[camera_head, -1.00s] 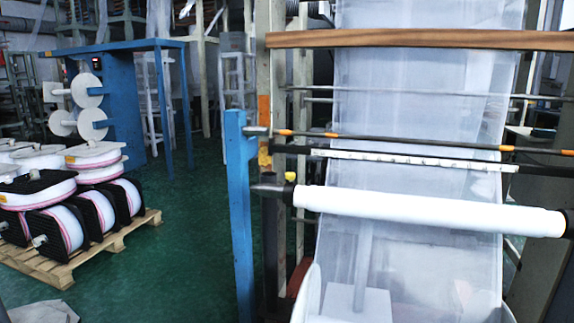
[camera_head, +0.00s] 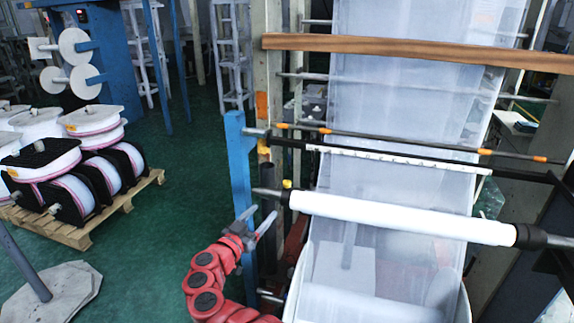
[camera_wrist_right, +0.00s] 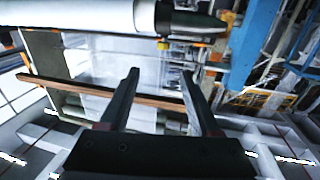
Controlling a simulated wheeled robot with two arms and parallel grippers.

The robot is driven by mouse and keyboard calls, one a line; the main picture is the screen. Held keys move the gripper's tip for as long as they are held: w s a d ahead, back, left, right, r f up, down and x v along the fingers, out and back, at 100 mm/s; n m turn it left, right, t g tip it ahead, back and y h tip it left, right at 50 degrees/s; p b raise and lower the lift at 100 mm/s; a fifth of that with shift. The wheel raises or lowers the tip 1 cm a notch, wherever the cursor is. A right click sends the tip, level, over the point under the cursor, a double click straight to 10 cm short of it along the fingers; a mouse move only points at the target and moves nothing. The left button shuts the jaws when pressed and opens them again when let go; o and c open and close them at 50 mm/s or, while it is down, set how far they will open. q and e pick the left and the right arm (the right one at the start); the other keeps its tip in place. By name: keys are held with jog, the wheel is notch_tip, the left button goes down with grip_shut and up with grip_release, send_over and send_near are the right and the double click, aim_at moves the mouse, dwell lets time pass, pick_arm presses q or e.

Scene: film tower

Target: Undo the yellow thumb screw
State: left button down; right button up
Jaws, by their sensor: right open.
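The small yellow thumb screw (camera_head: 287,184) sits at the left end of the white roller (camera_head: 400,217), by its dark shaft end. In the right wrist view a small yellow piece (camera_wrist_right: 163,45) shows beside the black roller end; it looks like the same screw. My right gripper (camera_head: 260,214), on a red arm, is in front of the blue post, below and left of the screw and apart from it. In the wrist view its two dark fingers (camera_wrist_right: 160,75) are spread with nothing between them. My left gripper is not in view.
A blue post (camera_head: 238,165) stands left of the roller. Dark bars with orange marks (camera_head: 390,142) and a wooden beam (camera_head: 420,50) cross above it. Clear film hangs behind. A pallet (camera_head: 85,228) of spools stands at left. The green floor between is open.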

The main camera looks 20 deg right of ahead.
aim_at(285, 185)
jog(key=b+x, duration=0.1)
jog(key=x, duration=0.4)
jog(key=b+x, duration=0.1)
jog(key=x, duration=0.4)
jog(key=b+x, duration=0.1)
jog(key=x, duration=0.4)
jog(key=shift+w+a, duration=0.3)
jog(key=shift+a, duration=0.05)
jog(key=shift+b+x, duration=0.65)
jog(key=shift+x, duration=0.25)
jog(key=shift+w+d, duration=0.1)
jog(key=shift+d, duration=0.15)
jog(key=shift+c, duration=0.3)
grip_shut()
